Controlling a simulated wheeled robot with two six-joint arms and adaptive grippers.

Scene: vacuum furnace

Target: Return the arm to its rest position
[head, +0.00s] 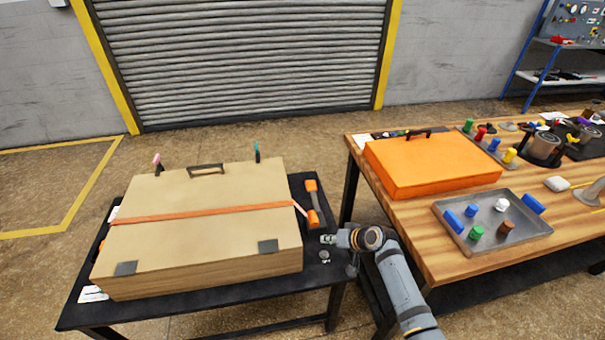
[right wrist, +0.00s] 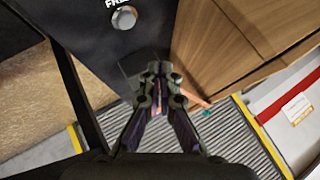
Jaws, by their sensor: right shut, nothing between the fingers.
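My right gripper (head: 328,239) is at the right edge of the black table, beside the front right corner of the large wooden case. Its fingers are shut and empty. In the right wrist view the closed fingertips (right wrist: 160,72) point over the black table top, with the wooden case on the right. My right arm (head: 400,285) reaches up from the bottom right of the head view. My left gripper is in neither view.
The wooden case (head: 205,240) carries an orange strap. An orange-ended tool (head: 313,203) lies just beyond my gripper. The wooden workbench (head: 380,205) on the right holds an orange case (head: 430,163) and a metal tray (head: 510,238) of small parts.

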